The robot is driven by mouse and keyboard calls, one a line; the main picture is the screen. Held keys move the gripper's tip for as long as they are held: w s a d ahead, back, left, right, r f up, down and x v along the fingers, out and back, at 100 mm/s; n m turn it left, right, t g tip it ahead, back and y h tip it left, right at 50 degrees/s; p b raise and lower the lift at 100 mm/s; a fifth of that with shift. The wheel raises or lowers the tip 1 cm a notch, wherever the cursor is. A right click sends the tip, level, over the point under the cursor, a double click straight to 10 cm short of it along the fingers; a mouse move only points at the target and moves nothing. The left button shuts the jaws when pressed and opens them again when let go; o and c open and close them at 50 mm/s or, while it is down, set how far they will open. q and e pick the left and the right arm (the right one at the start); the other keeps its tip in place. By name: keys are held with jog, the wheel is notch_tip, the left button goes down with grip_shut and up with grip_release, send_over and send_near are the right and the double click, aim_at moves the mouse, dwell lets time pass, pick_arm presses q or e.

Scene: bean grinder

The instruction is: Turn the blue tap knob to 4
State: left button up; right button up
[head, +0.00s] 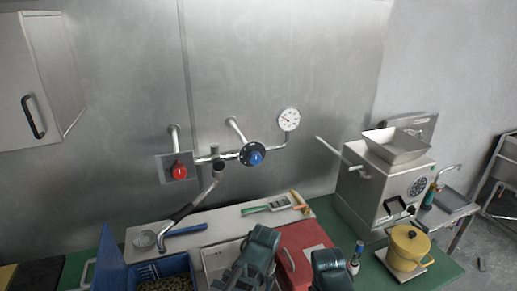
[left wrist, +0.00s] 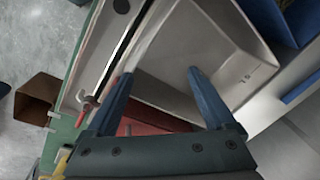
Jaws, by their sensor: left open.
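The blue tap knob (head: 256,158) sits on a round black dial on the wall pipe in the head view. Its numbers and pointer are too small to read. A red tap knob (head: 180,171) is to its left on the same pipe. My left gripper (head: 238,277) is low at the bottom of the head view, well below the blue knob and apart from it. In the left wrist view its fingers (left wrist: 160,76) are open and empty above a light grey bin (left wrist: 178,58). Only part of my right arm shows, with its fingers out of frame.
A pressure gauge (head: 289,119) is right of the blue knob. A spout with a black handle (head: 181,213) hangs below the pipe. A grinder (head: 378,190), yellow pot (head: 408,248), red box (head: 300,247) and blue crate (head: 123,269) stand below. The space before the blue knob looks clear.

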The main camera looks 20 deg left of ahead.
pick_arm(q)
jog(key=w+a+r+m+t+y+p, duration=0.2)
jog(key=w+a+r+m+y, duration=0.15)
jog(key=w+a+r, duration=0.2)
jog(key=m+t+y, duration=0.5)
jog(key=m+t, duration=0.7)
jog(key=m, duration=1.4)
send_near(256, 160)
jog(key=x, duration=1.1)
jog(key=shift+d, duration=0.1)
jog(key=c, duration=1.4)
